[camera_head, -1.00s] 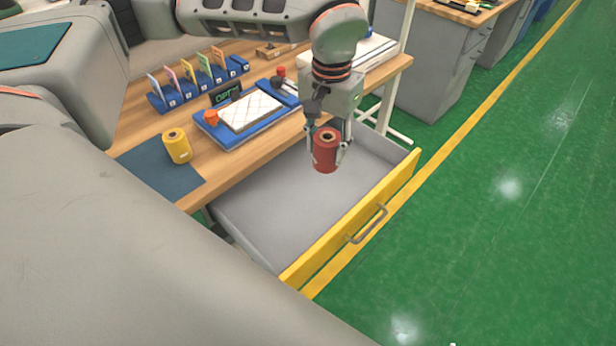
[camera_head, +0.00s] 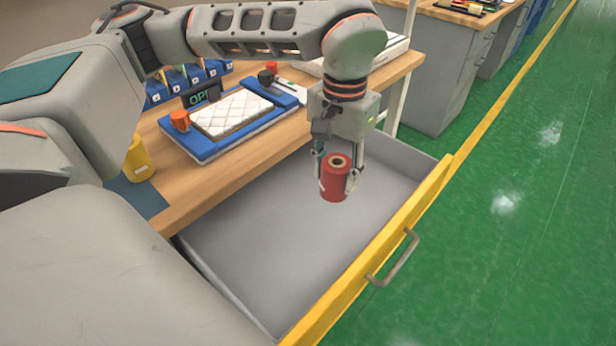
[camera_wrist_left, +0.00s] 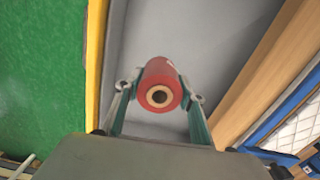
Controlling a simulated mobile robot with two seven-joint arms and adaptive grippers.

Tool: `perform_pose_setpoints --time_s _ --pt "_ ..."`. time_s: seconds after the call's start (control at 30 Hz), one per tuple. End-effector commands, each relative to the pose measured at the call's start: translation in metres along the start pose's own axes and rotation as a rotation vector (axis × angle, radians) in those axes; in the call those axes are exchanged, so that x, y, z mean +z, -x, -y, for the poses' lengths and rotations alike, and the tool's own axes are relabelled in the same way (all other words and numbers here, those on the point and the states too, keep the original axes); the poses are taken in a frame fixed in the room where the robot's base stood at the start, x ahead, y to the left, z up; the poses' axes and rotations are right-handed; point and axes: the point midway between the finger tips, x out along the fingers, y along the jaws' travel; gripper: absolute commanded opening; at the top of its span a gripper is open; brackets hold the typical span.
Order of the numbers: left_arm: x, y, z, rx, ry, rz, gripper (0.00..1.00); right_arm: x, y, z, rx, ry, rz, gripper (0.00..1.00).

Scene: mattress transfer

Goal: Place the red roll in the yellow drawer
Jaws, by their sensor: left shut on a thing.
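The red roll (camera_head: 335,181) is upright between the fingers of my left gripper (camera_head: 337,186), which is shut on it. In the left wrist view the red roll (camera_wrist_left: 161,84) shows its pale core end, with a finger of the left gripper (camera_wrist_left: 158,92) on each side. The yellow drawer (camera_head: 385,246) is pulled open, with a grey inside and a metal handle. The roll hangs above the grey drawer floor; the exact gap is hard to tell. The drawer's yellow front also shows in the left wrist view (camera_wrist_left: 95,60). My right gripper is not in view.
The wooden table (camera_head: 200,190) borders the drawer on the left. On it are a yellow roll (camera_head: 139,158), a blue tray (camera_head: 205,150) with a white quilted pad (camera_head: 232,112), and an orange item (camera_head: 180,121). Most of the drawer floor is bare. Green floor lies to the right.

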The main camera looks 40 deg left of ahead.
Motion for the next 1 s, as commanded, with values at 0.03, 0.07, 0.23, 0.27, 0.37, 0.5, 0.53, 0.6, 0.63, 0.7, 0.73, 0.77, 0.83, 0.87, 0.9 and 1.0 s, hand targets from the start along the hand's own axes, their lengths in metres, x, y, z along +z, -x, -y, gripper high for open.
perform_pose_setpoints --time_s 0.03,0.07,0.23,0.27,0.37,0.5,0.53,0.6,0.63,0.7,0.73,0.77,0.83,0.87,0.9,1.0 --pt "-0.004 -0.004 0.002 0.003 0.021 -0.001 0.10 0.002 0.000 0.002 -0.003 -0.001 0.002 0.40" --pt "-0.007 0.000 0.003 0.003 0.035 -0.006 0.10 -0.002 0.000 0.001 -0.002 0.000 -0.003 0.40" --pt "-0.020 0.040 0.016 0.005 0.143 -0.027 0.10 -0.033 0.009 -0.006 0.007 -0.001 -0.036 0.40" --pt "-0.022 0.046 0.019 0.006 0.163 -0.029 0.10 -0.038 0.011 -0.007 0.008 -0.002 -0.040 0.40" --pt "-0.029 0.067 0.029 0.006 0.232 -0.030 0.10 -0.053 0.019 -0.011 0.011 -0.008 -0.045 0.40" --pt "-0.036 0.087 0.045 0.007 0.324 -0.026 0.10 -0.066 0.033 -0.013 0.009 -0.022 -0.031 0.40" --pt "-0.037 0.088 0.049 0.007 0.342 -0.023 0.10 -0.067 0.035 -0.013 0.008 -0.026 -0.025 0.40" --pt "-0.039 0.090 0.057 0.006 0.382 -0.018 0.10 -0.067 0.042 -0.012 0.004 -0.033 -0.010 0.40" --pt "-0.040 0.090 0.060 0.005 0.398 -0.017 0.10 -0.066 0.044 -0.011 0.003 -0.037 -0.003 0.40" --pt "-0.041 0.088 0.067 0.005 0.429 -0.015 0.10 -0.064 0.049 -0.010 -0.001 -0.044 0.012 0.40" --pt "-0.041 0.088 0.069 0.006 0.441 -0.015 0.10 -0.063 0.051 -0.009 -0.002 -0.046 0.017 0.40" --pt "-0.041 0.087 0.071 0.006 0.451 -0.014 0.10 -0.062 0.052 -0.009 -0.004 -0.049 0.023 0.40" --pt "-0.042 0.085 0.074 0.007 0.467 -0.015 0.10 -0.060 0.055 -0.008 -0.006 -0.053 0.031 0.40" --pt "-0.042 0.083 0.075 0.007 0.473 -0.015 0.10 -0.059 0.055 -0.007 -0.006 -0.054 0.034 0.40" --pt "-0.042 0.082 0.077 0.006 0.480 -0.015 0.10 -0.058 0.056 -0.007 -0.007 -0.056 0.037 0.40" --pt "-0.042 0.071 0.078 0.005 0.487 -0.013 0.10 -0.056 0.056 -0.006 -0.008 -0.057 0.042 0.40"
